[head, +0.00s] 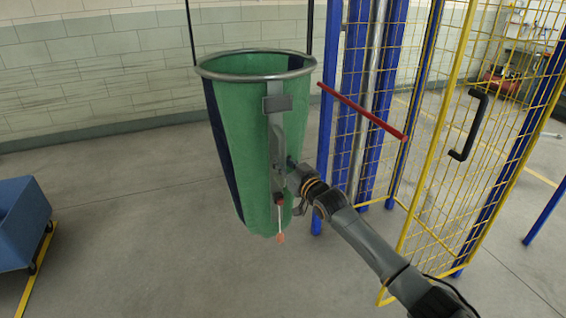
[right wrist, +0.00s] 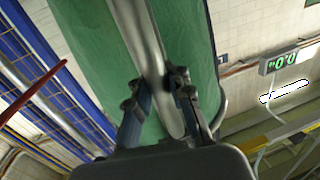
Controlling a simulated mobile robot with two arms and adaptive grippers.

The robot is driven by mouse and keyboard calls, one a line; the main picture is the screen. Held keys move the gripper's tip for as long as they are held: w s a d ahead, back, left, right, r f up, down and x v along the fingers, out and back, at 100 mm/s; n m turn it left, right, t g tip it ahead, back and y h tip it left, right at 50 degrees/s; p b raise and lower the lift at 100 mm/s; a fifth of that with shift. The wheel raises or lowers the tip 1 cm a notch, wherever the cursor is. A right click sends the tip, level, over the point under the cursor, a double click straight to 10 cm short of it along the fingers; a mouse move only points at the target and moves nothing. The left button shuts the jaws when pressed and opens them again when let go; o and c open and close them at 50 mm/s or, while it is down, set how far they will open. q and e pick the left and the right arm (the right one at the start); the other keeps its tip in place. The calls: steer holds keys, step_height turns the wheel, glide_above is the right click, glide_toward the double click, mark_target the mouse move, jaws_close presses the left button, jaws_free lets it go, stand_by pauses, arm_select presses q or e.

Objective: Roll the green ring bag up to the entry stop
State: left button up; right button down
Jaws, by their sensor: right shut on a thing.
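The green ring bag (head: 255,150), with a dark blue stripe and a grey metal ring around its open top, hangs from dark bars left of centre in the head view. A grey upright bar runs down its near side. My right gripper (head: 290,182) is at this bar, partly hidden by its own wrist. In the right wrist view the fingers (right wrist: 160,95) are shut on the grey bar (right wrist: 143,40), with the green bag (right wrist: 95,45) behind. A red bar (head: 362,112) slants beside the bag at the right; I cannot tell whether it is the entry stop. My left gripper is out of view.
A blue-posted, yellow-framed mesh fence (head: 470,130) with a black handle (head: 468,125) stands close on the right. A blue cart (head: 20,222) stands at the left by a yellow floor line. The grey floor (head: 130,210) between cart and bag is clear.

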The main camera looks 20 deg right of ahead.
steer(key=shift+f, duration=0.45)
steer(key=c, duration=1.3)
jaws_free()
steer(key=shift+s+d+r, duration=0.1)
steer(key=shift+o, duration=0.4)
steer(key=shift+s+d+r, duration=0.1)
steer(key=shift+r, duration=0.1)
steer(key=v, duration=1.2)
